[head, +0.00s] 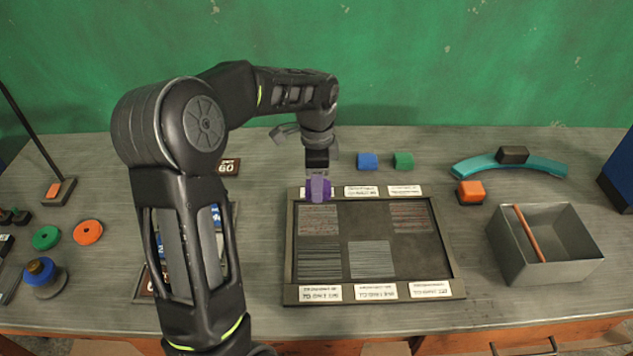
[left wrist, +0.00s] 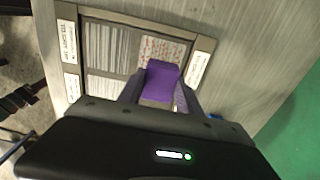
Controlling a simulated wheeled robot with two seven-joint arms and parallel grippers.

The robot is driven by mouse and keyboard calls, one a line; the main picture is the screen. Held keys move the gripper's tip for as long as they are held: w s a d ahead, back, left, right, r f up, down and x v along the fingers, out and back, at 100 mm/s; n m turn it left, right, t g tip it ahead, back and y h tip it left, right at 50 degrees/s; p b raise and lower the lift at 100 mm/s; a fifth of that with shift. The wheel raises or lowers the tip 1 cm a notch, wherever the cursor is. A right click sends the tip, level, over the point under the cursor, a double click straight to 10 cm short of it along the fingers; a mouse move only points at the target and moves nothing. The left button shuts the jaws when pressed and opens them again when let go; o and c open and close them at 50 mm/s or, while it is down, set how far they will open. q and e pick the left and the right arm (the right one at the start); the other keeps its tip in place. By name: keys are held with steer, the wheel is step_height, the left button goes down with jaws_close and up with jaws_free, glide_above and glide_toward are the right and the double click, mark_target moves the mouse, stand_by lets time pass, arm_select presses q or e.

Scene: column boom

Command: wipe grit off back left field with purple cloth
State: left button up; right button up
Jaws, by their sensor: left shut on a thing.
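My left gripper (head: 318,178) is shut on the purple cloth (head: 319,190), a small folded pad. The cloth is at the back edge of the dark framed board (head: 291,255), just behind the back left field (head: 319,221). That field is grey with reddish specks of grit. In the left wrist view the cloth (left wrist: 160,82) is between the fingers, beside a speckled field (left wrist: 163,52). I cannot tell if the cloth touches the board. The back right field (head: 411,219) also has reddish specks. My right gripper is in neither view.
A blue block (head: 367,161) and a green block (head: 403,160) stand behind the board. An orange block (head: 470,191), a teal arc (head: 545,167) and a grey open box (head: 548,268) with a stick are at the right. White labels line the board's frame.

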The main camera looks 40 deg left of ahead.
arm_select(q)
steer(key=b, duration=0.5)
glide_above(324, 220)
steer(key=s+a, duration=0.1)
steer(key=a, duration=0.1)
steer(key=f, duration=0.7)
steer(key=shift+d+f, duration=0.2)
steer(key=shift+f+b, duration=0.4)
steer(key=shift+b, duration=0.05)
steer(key=shift+f+b, duration=0.4)
steer(key=shift+f, duration=0.3)
steer(key=shift+s+a+r, duration=0.1)
steer(key=shift+s+a, duration=0.5)
steer(key=shift+a, duration=0.15)
steer(key=shift+w+d, duration=0.6)
steer(key=shift+d, duration=0.2)
steer(key=shift+w+d, duration=0.6)
steer(key=shift+d, duration=0.15)
